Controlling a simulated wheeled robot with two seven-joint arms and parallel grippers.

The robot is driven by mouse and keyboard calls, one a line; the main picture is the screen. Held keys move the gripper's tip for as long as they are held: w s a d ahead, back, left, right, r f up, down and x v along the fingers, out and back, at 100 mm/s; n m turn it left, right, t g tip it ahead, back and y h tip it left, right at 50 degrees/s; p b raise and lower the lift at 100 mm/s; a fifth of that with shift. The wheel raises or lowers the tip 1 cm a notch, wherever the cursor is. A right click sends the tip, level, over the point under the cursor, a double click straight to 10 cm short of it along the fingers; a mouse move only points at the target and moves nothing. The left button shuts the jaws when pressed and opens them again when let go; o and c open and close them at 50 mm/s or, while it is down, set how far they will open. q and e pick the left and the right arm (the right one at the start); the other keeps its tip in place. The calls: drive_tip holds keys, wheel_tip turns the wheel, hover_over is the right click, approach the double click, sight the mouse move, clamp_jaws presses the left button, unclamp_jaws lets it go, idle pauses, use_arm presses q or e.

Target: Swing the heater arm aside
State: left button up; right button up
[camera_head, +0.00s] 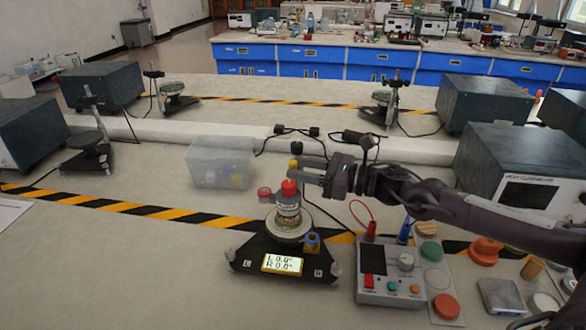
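A black base unit (262,252) with a lit display reading L 0.0 and R 0.0 stands at the front middle. A small bottle with a red top (289,188) stands on its round plate. My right gripper (302,172) reaches in from the right, with its fingertips close to the red top. A yellow knob (294,163) shows just beyond the fingertips. I cannot tell whether the fingers touch either one, or whether they are open. I cannot clearly make out a heater arm; the gripper hides part of this spot. My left gripper is not in view.
A control box (378,290) with red and blue plugs stands right of the base unit. A clear bin (219,166) stands behind left. A large dark instrument (520,180) stands at right, with small coloured parts in front.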

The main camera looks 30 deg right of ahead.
drive_tip(key=shift+x, duration=1.25)
drive_tip(key=shift+c, duration=0.5)
clamp_jaws()
